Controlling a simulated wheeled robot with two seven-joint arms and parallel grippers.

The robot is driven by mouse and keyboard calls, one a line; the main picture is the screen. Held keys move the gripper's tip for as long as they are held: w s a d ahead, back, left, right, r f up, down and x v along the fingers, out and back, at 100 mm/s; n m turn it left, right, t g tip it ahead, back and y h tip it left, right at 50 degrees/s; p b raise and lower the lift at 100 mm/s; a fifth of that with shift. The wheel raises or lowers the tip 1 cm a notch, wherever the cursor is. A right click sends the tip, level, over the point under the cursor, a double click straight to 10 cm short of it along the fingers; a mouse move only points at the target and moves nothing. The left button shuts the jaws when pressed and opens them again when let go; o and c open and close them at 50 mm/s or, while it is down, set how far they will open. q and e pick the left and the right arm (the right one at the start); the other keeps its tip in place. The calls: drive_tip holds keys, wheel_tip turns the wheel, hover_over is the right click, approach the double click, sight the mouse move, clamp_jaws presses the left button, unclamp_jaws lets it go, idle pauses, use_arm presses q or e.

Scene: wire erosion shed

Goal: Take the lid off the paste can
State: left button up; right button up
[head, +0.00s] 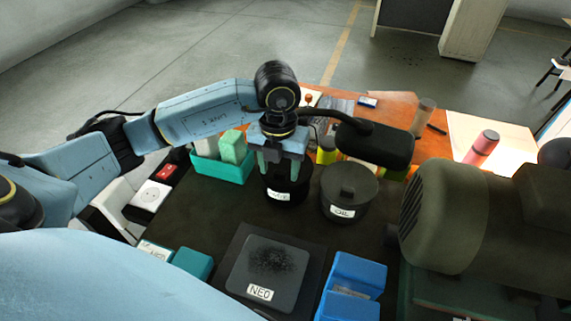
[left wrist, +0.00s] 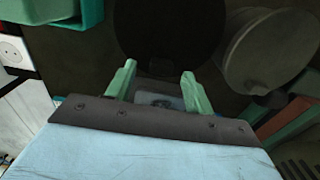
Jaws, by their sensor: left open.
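My left gripper (head: 281,172) points down over a black can (head: 290,190) with a white label, at the back middle of the dark bench. Its fingers are open and apart; they also show in the left wrist view (left wrist: 160,82). The can's top is mostly hidden by the gripper in the head view, and I cannot read its label clearly. In the left wrist view a very dark round shape (left wrist: 170,25) lies past the fingertips. A second dark can (head: 348,205) stands just right, closed by a grey lid (head: 348,180) with a block knob. I cannot tell which is the paste can.
A black lamp-like head (head: 375,145) on a curved neck hangs behind the cans. A teal bin (head: 220,168) stands left, a dark plate marked NEO (head: 267,270) in front, blue boxes (head: 350,285) front right. A large olive motor-like machine (head: 450,215) fills the right.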

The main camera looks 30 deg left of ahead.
use_arm(q)
drive_tip(key=shift+f, duration=0.5)
drive_tip(key=shift+c, duration=0.2)
drive_tip(key=c, duration=1.1)
